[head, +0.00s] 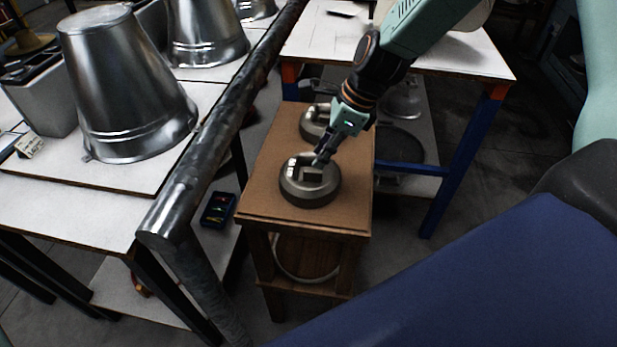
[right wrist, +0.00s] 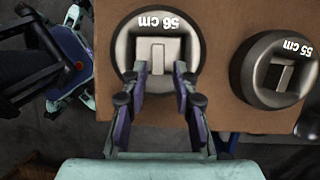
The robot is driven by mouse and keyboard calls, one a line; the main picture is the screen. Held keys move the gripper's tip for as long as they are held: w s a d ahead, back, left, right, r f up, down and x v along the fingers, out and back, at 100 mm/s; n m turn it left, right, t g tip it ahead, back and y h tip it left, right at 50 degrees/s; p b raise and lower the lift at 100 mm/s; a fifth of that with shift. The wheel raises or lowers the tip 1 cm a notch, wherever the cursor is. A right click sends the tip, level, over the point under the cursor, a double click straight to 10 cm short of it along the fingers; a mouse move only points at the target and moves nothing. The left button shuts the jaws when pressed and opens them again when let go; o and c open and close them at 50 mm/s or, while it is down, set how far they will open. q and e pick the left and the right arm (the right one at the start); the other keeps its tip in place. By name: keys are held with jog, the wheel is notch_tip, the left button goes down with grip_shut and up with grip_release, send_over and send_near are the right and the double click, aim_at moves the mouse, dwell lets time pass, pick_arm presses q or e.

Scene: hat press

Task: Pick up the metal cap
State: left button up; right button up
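Two round dark-metal caps stand on a small wooden stool (head: 262,205). The nearer cap (head: 308,194) is marked "56 cm" in the right wrist view (right wrist: 126,50), with a raised bar handle across its recessed middle. The farther cap (head: 312,124) is marked "55 cm" in the right wrist view (right wrist: 250,75). My right gripper (head: 322,160) is at the top of the nearer cap. In the right wrist view its two fingers (right wrist: 159,72) are apart, one at each side of the handle; whether they touch it is unclear. My left gripper does not show clearly.
A thick metal pipe (head: 215,140) runs slantwise left of the stool. Beyond it, metal buckets (head: 125,85) stand on a white table (head: 95,205). Another white-topped table (head: 460,62) with blue legs stands behind the stool at the right. The stool's front is bare.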

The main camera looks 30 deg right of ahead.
aim_at(312, 169)
jog(key=shift+s+b+x, duration=0.1)
jog(key=shift+b+x, duration=0.85)
jog(key=shift+x, duration=0.2)
jog(key=shift+s+b+x, duration=0.15)
jog(key=shift+b+x, duration=0.75)
jog(key=shift+x, duration=0.3)
jog(key=shift+w+a+f, duration=0.2)
jog(key=shift+w+f, duration=0.05)
jog(key=shift+f, duration=0.15)
jog(key=shift+s+r, duration=0.1)
grip_shut()
